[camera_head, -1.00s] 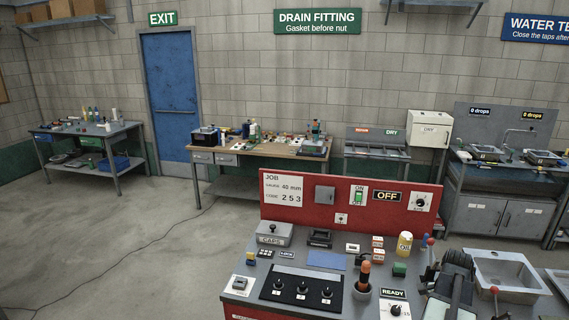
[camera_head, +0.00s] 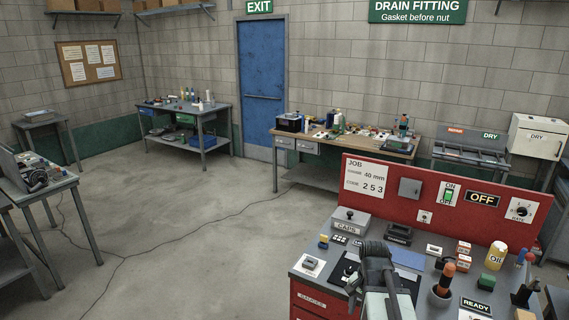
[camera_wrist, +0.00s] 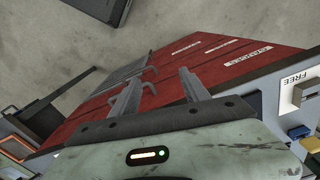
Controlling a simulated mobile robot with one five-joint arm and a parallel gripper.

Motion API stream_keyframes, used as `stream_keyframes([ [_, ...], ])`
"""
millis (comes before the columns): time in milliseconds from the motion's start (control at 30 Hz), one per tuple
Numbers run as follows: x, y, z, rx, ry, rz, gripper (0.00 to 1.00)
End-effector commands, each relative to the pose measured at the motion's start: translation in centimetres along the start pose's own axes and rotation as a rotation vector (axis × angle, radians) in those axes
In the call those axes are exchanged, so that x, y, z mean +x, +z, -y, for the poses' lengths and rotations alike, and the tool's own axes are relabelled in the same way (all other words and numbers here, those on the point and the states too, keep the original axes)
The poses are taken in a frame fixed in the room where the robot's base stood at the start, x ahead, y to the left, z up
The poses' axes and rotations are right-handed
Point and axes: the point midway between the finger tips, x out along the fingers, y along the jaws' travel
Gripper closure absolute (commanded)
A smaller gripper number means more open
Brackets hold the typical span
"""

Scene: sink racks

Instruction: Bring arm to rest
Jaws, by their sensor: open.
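My gripper (camera_wrist: 160,78) shows in the wrist view with its two fingers apart and nothing between them. Beyond the fingers is the red front of the bench (camera_wrist: 175,62), with grey floor past it. In the head view my arm (camera_head: 380,280) rises at the bottom, in front of the black knob panel and part of the blue pad. The fingertips cannot be made out in the head view.
The red control panel (camera_head: 440,205) stands at the bench's back. An oil bottle (camera_head: 495,255), an orange-handled tool (camera_head: 446,278) and a green block (camera_head: 486,282) stand right of my arm. A side table (camera_head: 45,190) is at the far left. Open floor (camera_head: 190,240) lies left of the bench.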

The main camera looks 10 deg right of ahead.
Motion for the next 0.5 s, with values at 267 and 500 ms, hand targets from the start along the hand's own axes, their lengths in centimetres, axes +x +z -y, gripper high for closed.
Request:
stream_keyframes([
  [267, 2.3, 11.4, 8.6, -0.572, -0.001, 0.000, 0.46],
  [500, 2.0, 11.6, 8.1, -0.830, -0.002, 0.001, 0.46],
])
